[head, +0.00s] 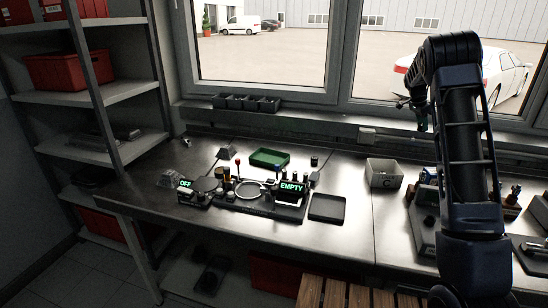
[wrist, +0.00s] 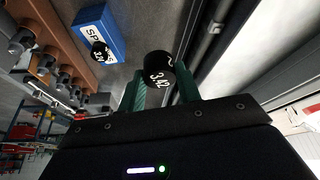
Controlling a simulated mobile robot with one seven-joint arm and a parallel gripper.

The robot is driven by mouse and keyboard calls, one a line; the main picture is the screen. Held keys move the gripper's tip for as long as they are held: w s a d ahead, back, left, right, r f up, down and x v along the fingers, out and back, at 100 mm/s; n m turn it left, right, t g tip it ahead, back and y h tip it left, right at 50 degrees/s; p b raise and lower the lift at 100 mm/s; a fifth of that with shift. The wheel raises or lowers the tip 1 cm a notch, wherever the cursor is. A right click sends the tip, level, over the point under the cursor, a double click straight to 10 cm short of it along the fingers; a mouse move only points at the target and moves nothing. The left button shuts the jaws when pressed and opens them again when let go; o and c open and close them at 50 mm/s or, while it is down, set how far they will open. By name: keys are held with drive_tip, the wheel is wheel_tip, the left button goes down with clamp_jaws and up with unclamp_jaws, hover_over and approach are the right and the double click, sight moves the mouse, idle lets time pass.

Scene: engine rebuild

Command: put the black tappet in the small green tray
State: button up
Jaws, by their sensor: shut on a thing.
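In the wrist view my gripper (wrist: 162,92) has its two green fingers closed on a black tappet (wrist: 157,68), a short cylinder marked 3.42. The tappet sticks out past the fingertips. In the head view my gripper (head: 420,118) hangs above the right part of the bench, near the window sill; the held tappet is too small to make out there. The small green tray (head: 270,165) lies toward the back of the bench, well to the left of my gripper. It looks empty.
A second black cylinder (wrist: 100,52) is by a blue box (wrist: 99,35) in the wrist view. A black tray (head: 327,208), a fixture with lit displays (head: 291,188) and a grey bin marked C (head: 384,174) stand on the bench. A dark cylinder (head: 314,161) stands right of the green tray.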

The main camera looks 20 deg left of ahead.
drive_tip(key=w+a+n+t, duration=0.1)
drive_tip(key=a+n, duration=0.1)
drive_tip(key=a, duration=0.7)
drive_tip(key=w+a+n, duration=0.2)
drive_tip(key=a, duration=0.8)
drive_tip(key=s+a+n+t+y, duration=0.1)
drive_tip(key=s+a+n, duration=0.2)
drive_tip(key=a, duration=1.5)
drive_tip(key=s+a+n+y, duration=0.1)
drive_tip(key=s+a+n, duration=0.2)
drive_tip(key=a, duration=1.4)
drive_tip(key=shift+s+a+r+t+y, duration=0.15)
drive_tip(key=shift+s+a+t+y, duration=0.2)
drive_tip(key=shift+s, duration=0.55)
drive_tip(key=s+a, duration=0.2)
drive_tip(key=a, duration=0.2)
drive_tip(key=s+a+n, duration=0.1)
drive_tip(key=s+a, duration=0.1)
drive_tip(key=a, duration=0.2)
drive_tip(key=s+a+n+y, duration=0.1)
drive_tip(key=s+a, duration=0.2)
drive_tip(key=a, duration=0.2)
drive_tip(key=shift+a, duration=0.1)
approach(271, 159)
drive_tip(key=shift+n+t, duration=0.25)
drive_tip(key=shift+n, duration=0.05)
drive_tip(key=x, duration=0.5)
drive_tip(key=shift+f, duration=0.4)
drive_tip(key=shift+f, duration=0.1)
